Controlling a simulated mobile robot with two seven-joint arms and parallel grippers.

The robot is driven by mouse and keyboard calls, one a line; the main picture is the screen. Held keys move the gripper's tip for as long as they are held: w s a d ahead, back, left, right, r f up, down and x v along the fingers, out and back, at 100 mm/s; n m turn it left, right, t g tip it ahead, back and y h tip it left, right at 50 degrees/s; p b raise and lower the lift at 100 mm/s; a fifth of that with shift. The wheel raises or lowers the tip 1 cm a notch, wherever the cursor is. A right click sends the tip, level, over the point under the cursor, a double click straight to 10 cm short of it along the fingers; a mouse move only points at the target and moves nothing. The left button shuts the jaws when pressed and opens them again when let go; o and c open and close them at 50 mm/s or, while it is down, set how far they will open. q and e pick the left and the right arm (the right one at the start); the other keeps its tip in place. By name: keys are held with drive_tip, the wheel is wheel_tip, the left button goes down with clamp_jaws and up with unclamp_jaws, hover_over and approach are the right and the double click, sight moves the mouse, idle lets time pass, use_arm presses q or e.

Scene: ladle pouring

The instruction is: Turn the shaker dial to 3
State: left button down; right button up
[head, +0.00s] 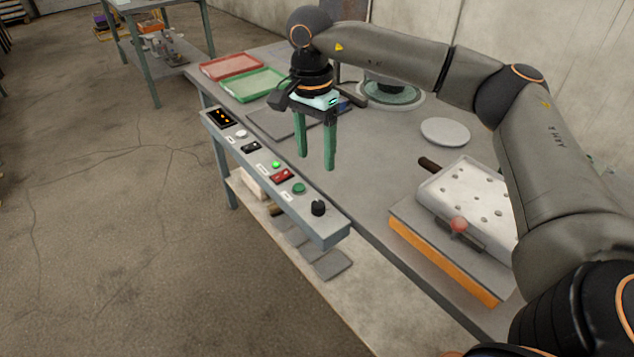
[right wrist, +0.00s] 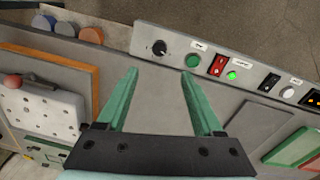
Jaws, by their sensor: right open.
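A black round dial (head: 318,208) sits at the near end of the grey control panel (head: 335,232) along the table's front edge. It also shows in the right wrist view (right wrist: 159,47), at the left end of the panel, with a small light mark on it. Its setting is too small to read. My right gripper (head: 315,162) has two green fingers, spread apart and pointing down, with nothing between them. In the right wrist view the fingertips (right wrist: 158,73) lie either side of the dial's line of sight, apart from it. My left gripper is not in view.
The panel also holds a green button (head: 299,188), a red switch (head: 281,174), a lit green lamp (head: 276,165) and a black switch (head: 251,147). A white perforated box (head: 470,195) stands right of the dial. Red (head: 232,65) and green (head: 252,84) trays lie at the far end.

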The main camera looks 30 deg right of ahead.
sight(318, 204)
drive_tip(key=f, duration=1.2)
drive_tip(key=shift+s+f+b, duration=0.1)
drive_tip(key=shift+s+b, duration=0.25)
drive_tip(key=shift+b, duration=0.05)
clamp_jaws()
